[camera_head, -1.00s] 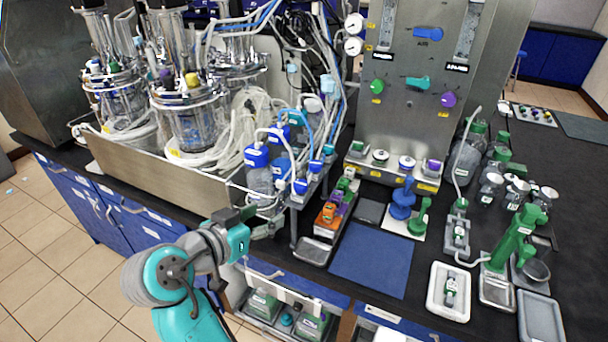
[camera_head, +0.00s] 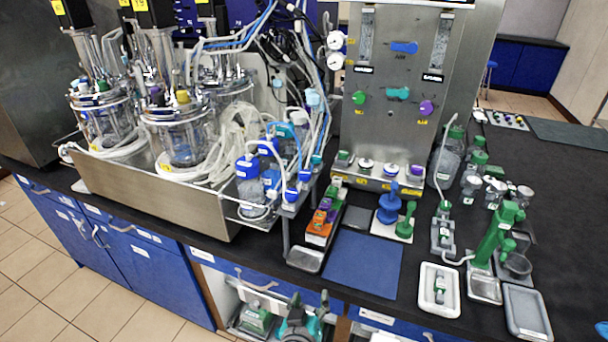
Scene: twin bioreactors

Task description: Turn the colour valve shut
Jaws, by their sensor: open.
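The steel panel (camera_head: 385,130) at the back centre carries several coloured valve handles. A blue handle (camera_head: 404,47) is at the top and lies roughly level. Below it are a green knob (camera_head: 359,97), a teal handle (camera_head: 397,94) lying roughly level, and a purple knob (camera_head: 427,108). I cannot tell which one is the colour valve, as the labels are too small to read. My gripper (camera_head: 308,303) is at the bottom centre, in front of the bench edge and well away from the panel. Its two dark fingers stand apart, with nothing visible between them.
A blue mat (camera_head: 363,264) lies on the black bench in front of the panel. Blue and green stands (camera_head: 389,209) are behind it. The bioreactor tray (camera_head: 150,195) is at left. White trays and a green device (camera_head: 495,235) crowd the right. Bottles stand right of the panel.

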